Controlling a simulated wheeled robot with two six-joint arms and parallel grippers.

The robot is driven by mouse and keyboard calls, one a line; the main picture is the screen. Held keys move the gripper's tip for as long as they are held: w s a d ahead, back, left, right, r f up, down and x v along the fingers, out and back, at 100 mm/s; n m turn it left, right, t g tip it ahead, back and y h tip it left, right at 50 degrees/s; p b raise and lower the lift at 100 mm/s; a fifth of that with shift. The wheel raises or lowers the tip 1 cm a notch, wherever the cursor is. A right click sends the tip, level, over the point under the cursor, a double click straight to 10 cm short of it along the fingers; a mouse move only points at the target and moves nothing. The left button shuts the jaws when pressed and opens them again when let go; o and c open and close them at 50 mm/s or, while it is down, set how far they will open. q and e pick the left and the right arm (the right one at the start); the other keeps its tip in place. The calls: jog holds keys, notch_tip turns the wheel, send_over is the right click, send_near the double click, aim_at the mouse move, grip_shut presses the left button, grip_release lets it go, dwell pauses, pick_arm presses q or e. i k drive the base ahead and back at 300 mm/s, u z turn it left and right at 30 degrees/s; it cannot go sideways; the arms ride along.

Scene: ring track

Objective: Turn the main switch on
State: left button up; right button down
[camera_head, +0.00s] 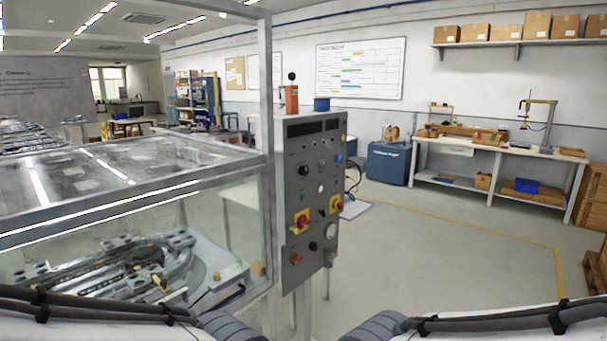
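A grey control panel (312,190) stands upright near the middle of the view, at the corner of the glass-walled machine. It carries two red rotary switches on yellow plates, one at the left (301,221) and one at the right (335,204). A black knob (303,171) and smaller buttons sit above them, and red parts (296,259) sit lower down. I cannot read any label, so I cannot tell which one is the main switch or its setting. Parts of my arms show along the bottom edge, well apart from the panel. Neither gripper's fingers show.
The glass-walled enclosure (130,195) with a ring track (150,262) inside fills the left. Its metal post (267,120) rises beside the panel. Open floor (440,255) lies to the right. A workbench (500,148) and a blue box (388,164) stand by the back wall.

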aim_at(302, 221)
jog(key=u, duration=0.05)
jog(key=k, duration=0.6)
jog(key=z, duration=0.95)
jog(key=i, duration=1.85)
jog(key=u, duration=0.8)
